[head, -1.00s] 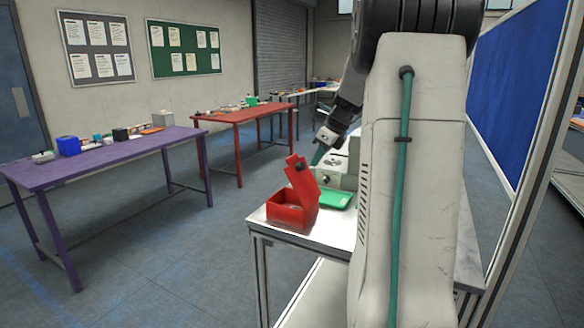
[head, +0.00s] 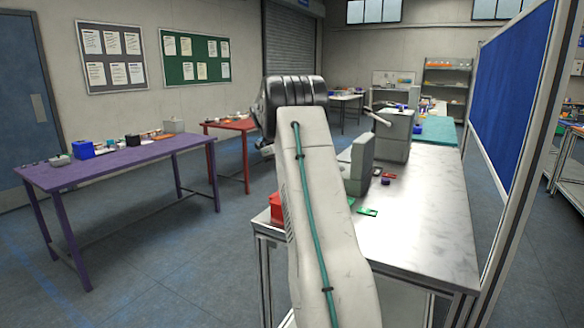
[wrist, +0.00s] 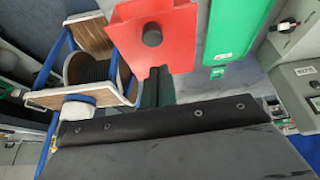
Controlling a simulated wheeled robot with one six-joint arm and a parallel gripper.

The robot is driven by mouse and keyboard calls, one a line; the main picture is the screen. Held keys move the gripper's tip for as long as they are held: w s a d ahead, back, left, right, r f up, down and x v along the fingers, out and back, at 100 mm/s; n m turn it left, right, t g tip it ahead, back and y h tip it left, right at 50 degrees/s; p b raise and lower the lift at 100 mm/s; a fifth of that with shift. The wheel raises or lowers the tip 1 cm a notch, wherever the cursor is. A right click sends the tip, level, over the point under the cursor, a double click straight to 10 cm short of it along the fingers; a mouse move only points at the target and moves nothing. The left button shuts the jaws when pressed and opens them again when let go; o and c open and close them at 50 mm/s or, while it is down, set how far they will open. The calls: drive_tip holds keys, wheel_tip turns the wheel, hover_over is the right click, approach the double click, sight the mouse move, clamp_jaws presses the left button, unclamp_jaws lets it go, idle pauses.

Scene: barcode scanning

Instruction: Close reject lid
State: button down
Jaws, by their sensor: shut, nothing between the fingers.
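The red reject box (head: 276,208) stands at the near left corner of the metal-topped table, mostly hidden behind my arm in the head view. In the wrist view a flat red panel with a round black knob, the reject lid (wrist: 165,55), fills the top middle. Whether it stands open or lies closed is hard to tell. My gripper (wrist: 157,75) is shut and empty, its dark fingertips at the lower edge of the red panel; contact cannot be made out. In the head view my gripper is hidden behind my arm.
A green tray (wrist: 238,28) lies right of the lid in the wrist view. Grey machines (head: 361,165) stand further along the table (head: 430,235), with small red and purple items beside them. A blue partition (head: 510,95) stands to the right. The table's right front is clear.

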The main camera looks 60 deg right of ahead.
drive_tip(key=shift+w+a+f, duration=0.1)
drive_tip(key=shift+w+f, duration=0.3)
drive_tip(key=shift+f, duration=0.2)
drive_tip(key=shift+w+f, duration=0.4)
drive_tip(key=shift+f, duration=0.15)
drive_tip(key=shift+w+f, duration=0.2)
drive_tip(key=shift+f, duration=0.3)
drive_tip(key=shift+w+f, duration=0.2)
drive_tip(key=shift+f, duration=0.25)
drive_tip(key=shift+a+f, duration=0.1)
drive_tip(key=shift+f, duration=0.05)
wheel_tip(320, 180, up, 4)
drive_tip(key=shift+w+r, duration=0.1)
drive_tip(key=w+r, duration=0.7)
drive_tip(key=shift+a, duration=0.25)
drive_tip(key=shift+r, duration=0.15)
